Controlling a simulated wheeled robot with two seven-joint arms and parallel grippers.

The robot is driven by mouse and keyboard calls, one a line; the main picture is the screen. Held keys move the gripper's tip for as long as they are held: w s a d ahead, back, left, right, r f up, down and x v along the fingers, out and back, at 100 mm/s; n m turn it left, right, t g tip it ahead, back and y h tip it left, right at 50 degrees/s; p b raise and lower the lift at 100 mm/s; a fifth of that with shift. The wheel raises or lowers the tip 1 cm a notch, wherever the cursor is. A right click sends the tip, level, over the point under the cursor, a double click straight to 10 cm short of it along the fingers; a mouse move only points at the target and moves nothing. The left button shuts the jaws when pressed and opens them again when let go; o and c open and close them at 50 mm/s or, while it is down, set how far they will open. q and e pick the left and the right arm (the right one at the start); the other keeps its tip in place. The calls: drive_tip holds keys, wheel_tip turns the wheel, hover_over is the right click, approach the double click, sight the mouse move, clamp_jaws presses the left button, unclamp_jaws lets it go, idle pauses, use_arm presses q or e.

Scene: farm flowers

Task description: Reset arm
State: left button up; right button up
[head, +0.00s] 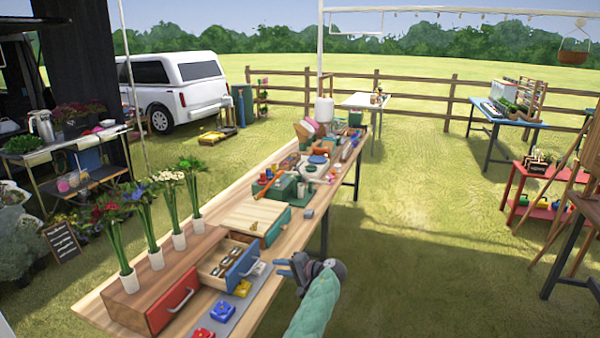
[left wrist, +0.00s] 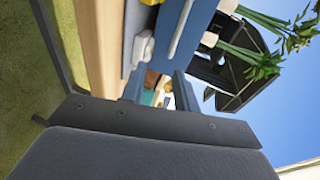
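My left gripper (head: 284,269) is just off the right edge of the long wooden table (head: 92,303), level with the open blue-fronted drawer (head: 243,266). Its green-sleeved arm comes up from the bottom of the head view. In the left wrist view its two fingers (left wrist: 160,92) stand apart with nothing held between them. The drawer's blue front (left wrist: 170,48) also shows there, turned sideways. My right gripper is not in view.
Flowers in white vases (head: 156,258) stand on a wooden drawer box (head: 140,300). Blue and red blocks (head: 222,311) lie on a grey mat near the front edge. A wooden-topped box (head: 250,219) and tools lie farther back. Open grass (head: 420,270) lies to the right.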

use_arm(q)
drive_tip(key=w+d+f+t+h, duration=0.3)
drive_tip(key=d+h, duration=0.2)
drive_tip(key=h, duration=0.5)
drive_tip(key=s+a+f+n+g+h, duration=0.1)
drive_tip(key=s+a+f+h, duration=0.15)
drive_tip(key=s+f, duration=0.9)
drive_tip(key=s+a+f+n+g+h, duration=0.15)
drive_tip(key=s+a+f, duration=0.25)
drive_tip(key=s+f, duration=0.75)
drive_tip(key=s+a+f+g, duration=0.2)
drive_tip(key=s+f, duration=0.5)
drive_tip(key=s, duration=0.7)
drive_tip(key=s+a+f+g, duration=0.2)
drive_tip(key=s+a+f, duration=0.2)
drive_tip(key=s+f, duration=0.4)
drive_tip(key=s+a+f+g, duration=0.2)
drive_tip(key=s+f, duration=0.6)
drive_tip(key=s, duration=1.3)
drive_tip(key=shift+s+a+f, duration=0.15)
drive_tip(key=shift+s+a, duration=0.05)
drive_tip(key=shift+a, duration=0.45)
